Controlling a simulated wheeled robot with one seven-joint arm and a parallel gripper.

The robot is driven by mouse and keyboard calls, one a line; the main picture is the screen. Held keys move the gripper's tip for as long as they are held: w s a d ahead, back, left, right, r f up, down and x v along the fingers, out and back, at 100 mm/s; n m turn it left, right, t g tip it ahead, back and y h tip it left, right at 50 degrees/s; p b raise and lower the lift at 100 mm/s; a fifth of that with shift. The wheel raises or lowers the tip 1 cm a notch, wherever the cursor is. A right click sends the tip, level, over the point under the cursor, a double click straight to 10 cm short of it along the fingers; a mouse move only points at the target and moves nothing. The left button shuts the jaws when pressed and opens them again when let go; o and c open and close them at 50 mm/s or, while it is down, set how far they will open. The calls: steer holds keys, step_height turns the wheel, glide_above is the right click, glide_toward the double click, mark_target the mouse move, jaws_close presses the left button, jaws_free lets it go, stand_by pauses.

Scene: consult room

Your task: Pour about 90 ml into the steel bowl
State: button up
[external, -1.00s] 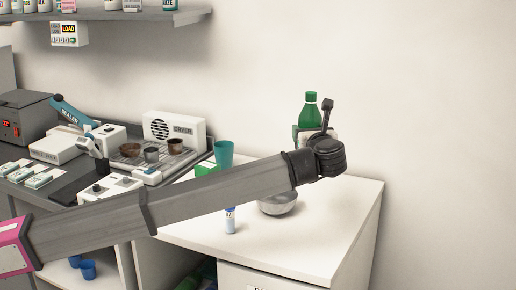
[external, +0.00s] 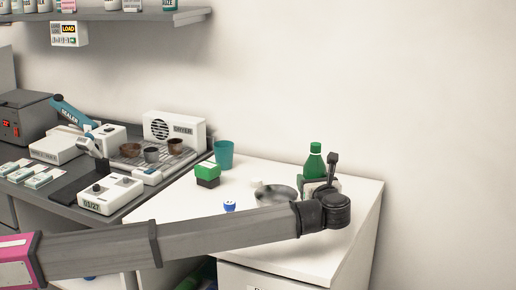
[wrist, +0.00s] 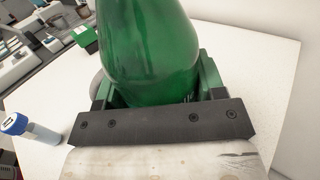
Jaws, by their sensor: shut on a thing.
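A green bottle (external: 315,160) stands upright in my gripper (external: 319,187), at the right of the white counter. In the wrist view the bottle (wrist: 148,45) fills the middle, and my gripper (wrist: 157,88) is shut around it, a finger on each side. The steel bowl (external: 276,192) is on the counter just left of the bottle. My arm hides its lower part in the external view. In the wrist view only a grey edge (wrist: 96,83) shows beside the bottle. The bottle's base is hidden, so I cannot tell whether it touches the counter.
A blue-capped tube (external: 230,205) stands left of the bowl, and a small white object (external: 257,184) is behind it. A teal cup (external: 224,154) and a green-and-black box (external: 207,175) stand farther left. The counter's right side (external: 358,195) is clear.

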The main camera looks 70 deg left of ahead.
steer(key=shift+f, duration=0.65)
steer(key=shift+r+n+h, duration=0.15)
steer(key=shift+n+h, duration=0.15)
